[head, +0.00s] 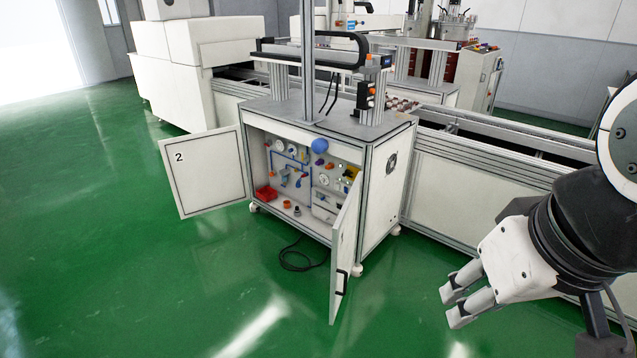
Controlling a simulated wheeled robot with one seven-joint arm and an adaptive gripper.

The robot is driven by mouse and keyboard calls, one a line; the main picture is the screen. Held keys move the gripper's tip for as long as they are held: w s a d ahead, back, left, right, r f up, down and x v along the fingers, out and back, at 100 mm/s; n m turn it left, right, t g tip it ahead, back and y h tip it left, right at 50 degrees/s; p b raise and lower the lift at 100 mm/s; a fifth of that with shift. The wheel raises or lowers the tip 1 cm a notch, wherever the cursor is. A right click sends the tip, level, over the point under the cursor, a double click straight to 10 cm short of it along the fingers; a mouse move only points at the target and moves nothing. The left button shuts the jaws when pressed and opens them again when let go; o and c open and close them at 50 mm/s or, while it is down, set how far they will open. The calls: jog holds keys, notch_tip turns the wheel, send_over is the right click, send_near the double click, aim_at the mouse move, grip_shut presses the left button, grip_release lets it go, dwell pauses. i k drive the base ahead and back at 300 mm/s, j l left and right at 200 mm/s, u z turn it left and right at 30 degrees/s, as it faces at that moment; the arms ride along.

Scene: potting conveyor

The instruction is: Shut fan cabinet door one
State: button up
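No number shows on this door; the other door (205,172), marked 2, stands wide open at the left. My gripper (452,306) is at the lower right, right of the open right-hand door and clear of it. Its two pale fingers are apart with nothing between them.
Inside the cabinet are gauges, blue tubing and a red bin (265,194). A black cable (296,257) lies on the floor below the opening. The conveyor (480,190) runs behind and right of the cabinet. Green floor (130,290) is clear in front and left.

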aim_at(344, 231)
jog(key=i+l+u, duration=0.25)
jog(key=i+l, duration=0.45)
jog(key=i+l+u, duration=0.25)
jog(key=i+l, duration=0.55)
jog(key=k+j+u, duration=0.15)
jog(key=j+u, duration=0.7)
jog(key=k, duration=0.05)
